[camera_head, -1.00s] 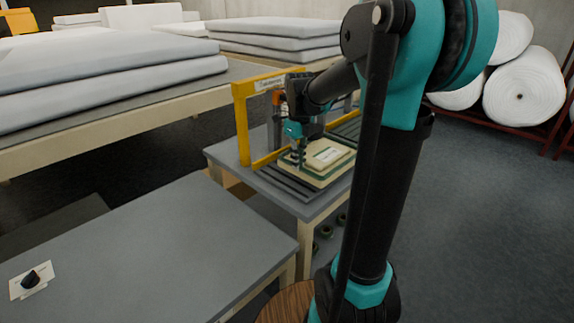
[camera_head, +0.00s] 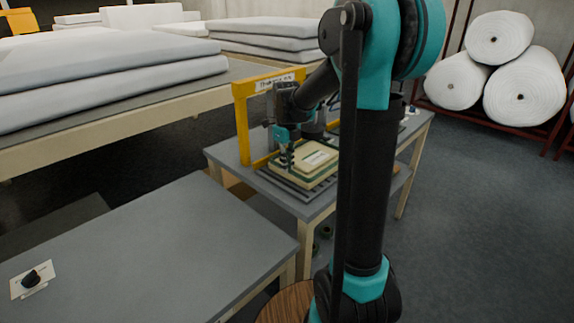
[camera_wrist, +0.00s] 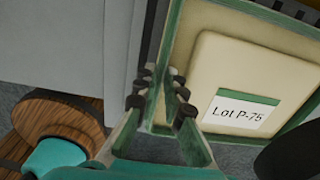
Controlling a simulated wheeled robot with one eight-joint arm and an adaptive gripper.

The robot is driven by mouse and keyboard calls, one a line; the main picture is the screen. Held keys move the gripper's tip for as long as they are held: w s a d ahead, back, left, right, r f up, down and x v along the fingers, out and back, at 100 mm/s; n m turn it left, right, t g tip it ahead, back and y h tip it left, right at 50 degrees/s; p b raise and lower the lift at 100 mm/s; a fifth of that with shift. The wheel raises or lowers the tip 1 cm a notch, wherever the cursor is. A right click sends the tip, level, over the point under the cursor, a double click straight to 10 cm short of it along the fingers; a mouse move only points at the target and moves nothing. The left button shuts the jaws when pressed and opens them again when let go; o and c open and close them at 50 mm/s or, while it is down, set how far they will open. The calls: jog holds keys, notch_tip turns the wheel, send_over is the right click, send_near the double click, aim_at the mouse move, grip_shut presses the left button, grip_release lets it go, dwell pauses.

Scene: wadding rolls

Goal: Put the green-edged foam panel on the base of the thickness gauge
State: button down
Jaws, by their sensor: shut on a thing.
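The green-edged foam panel (camera_head: 310,168) is cream, with a raised cream middle and a white label. In the wrist view the panel (camera_wrist: 188,62) shows its green rim, and the label reads "Lot P-75". My gripper (camera_head: 286,162) is shut on the panel's near-left edge; its fingertips (camera_wrist: 161,98) straddle that rim in the wrist view. The thickness gauge (camera_head: 241,118) is a yellow frame with a white sign, standing behind and left of the panel. Dark slats (camera_head: 300,193) lie below the panel. I cannot tell whether the panel touches them.
The grey table (camera_head: 318,208) carries the gauge. A nearer grey table (camera_head: 150,250) is mostly bare, with a small black knob on a card (camera_head: 32,278). A bench with white wadding slabs (camera_head: 110,65) stands behind left. White rolls (camera_head: 520,95) sit on a red rack.

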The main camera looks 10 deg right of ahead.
jog(key=c, duration=1.6)
grip_release()
notch_tip(320, 180, up, 12)
